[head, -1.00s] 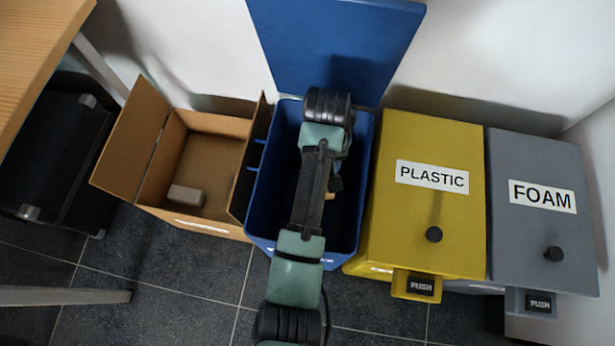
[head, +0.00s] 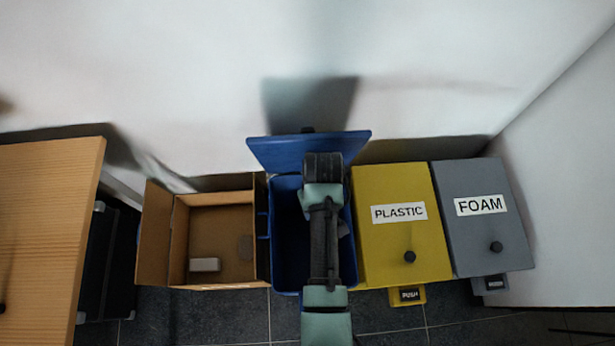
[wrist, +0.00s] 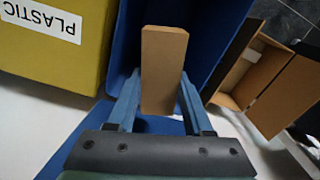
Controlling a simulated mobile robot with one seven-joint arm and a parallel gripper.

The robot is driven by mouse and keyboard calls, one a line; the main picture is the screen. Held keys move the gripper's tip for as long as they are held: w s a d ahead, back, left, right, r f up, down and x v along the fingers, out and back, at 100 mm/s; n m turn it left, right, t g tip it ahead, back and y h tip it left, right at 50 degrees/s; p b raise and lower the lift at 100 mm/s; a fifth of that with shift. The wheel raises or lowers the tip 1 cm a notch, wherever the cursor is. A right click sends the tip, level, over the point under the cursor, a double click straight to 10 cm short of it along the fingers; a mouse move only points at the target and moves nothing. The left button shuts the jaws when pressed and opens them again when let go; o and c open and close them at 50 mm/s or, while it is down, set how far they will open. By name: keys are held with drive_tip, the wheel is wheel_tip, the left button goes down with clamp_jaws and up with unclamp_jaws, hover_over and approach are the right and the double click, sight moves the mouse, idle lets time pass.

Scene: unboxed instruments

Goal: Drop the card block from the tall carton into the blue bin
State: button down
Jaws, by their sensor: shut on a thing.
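A brown card block (wrist: 163,62) stands out between the two fingers of my gripper (wrist: 158,88) in the wrist view. My gripper is shut on it. The block is over the open mouth of the blue bin, whose wall (wrist: 205,35) shows around it. In the head view my arm reaches over the blue bin (head: 286,255) and hides the block and most of the gripper. The bin's blue lid (head: 275,152) is raised at the back. The open carton (head: 155,235) stands left of the bin, with a small pale block (head: 205,265) inside.
A yellow PLASTIC bin (head: 385,185) stands right of the blue bin, and a grey FOAM bin (head: 500,235) beyond it; both are closed. A wooden table (head: 45,235) and a black case (head: 112,255) are at the left. A white wall (head: 200,70) is behind.

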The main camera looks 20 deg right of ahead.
wheel_tip(320, 180, down, 6)
drive_tip(key=b, duration=0.6)
drive_tip(key=shift+r, duration=0.25)
drive_tip(key=shift+c, duration=1.1)
unclamp_jaws()
drive_tip(key=shift+r, duration=0.15)
wheel_tip(320, 180, up, 13)
drive_tip(key=p, duration=0.4)
